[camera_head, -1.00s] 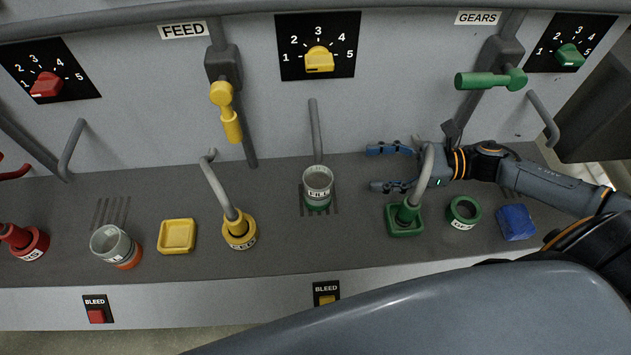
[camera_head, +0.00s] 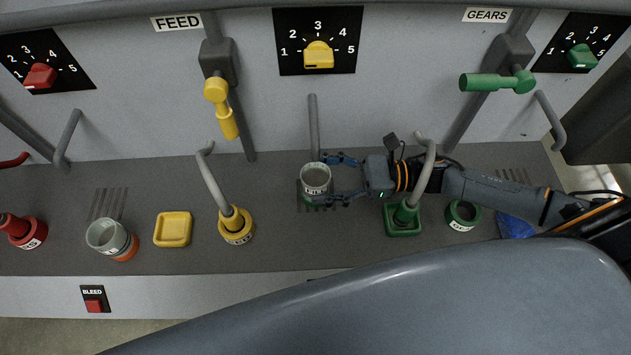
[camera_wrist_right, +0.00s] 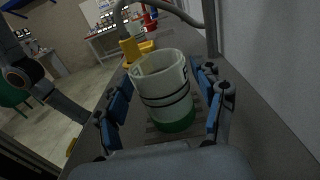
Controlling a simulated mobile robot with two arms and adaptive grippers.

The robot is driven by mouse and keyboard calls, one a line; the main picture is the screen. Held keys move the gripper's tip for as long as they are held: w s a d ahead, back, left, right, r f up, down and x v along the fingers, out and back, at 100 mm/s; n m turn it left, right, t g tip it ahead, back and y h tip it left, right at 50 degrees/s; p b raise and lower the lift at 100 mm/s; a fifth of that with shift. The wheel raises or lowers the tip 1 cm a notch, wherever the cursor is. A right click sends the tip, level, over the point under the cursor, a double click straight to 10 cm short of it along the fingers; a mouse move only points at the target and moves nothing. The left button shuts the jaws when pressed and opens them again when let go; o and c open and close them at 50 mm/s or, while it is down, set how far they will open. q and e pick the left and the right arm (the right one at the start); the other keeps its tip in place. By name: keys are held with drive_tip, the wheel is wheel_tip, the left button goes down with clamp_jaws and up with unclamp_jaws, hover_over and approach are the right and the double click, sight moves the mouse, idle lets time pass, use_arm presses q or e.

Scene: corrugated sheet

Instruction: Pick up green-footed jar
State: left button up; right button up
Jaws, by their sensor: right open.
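The green-footed jar (camera_head: 315,180) is a clear, labelled cup standing upright on a drain grate in the middle of the grey counter. In the right wrist view the jar (camera_wrist_right: 165,92) shows dark bands and a green base. My right gripper (camera_head: 337,180) is open, reaching in from the right, with its fingertips at the jar's right side. In the wrist view the fingers of this gripper (camera_wrist_right: 165,105) stand on either side of the jar, with no clear grip on it. My left gripper is not in view.
A yellow spout (camera_head: 237,225), yellow dish (camera_head: 173,229) and orange-footed jar (camera_head: 108,237) stand left.

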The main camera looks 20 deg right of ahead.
sight(301, 181)
drive_tip(key=p+x, duration=0.2)
drive_tip(key=x, duration=0.2)
drive_tip(key=shift+a+r, duration=0.15)
drive_tip(key=shift+a, duration=0.05)
drive_tip(key=shift+w+a+f+p, duration=0.2)
drive_tip(key=shift+a+p, duration=0.15)
drive_tip(key=shift+a, duration=0.15)
drive_tip(key=c, duration=1.3)
clamp_jaws()
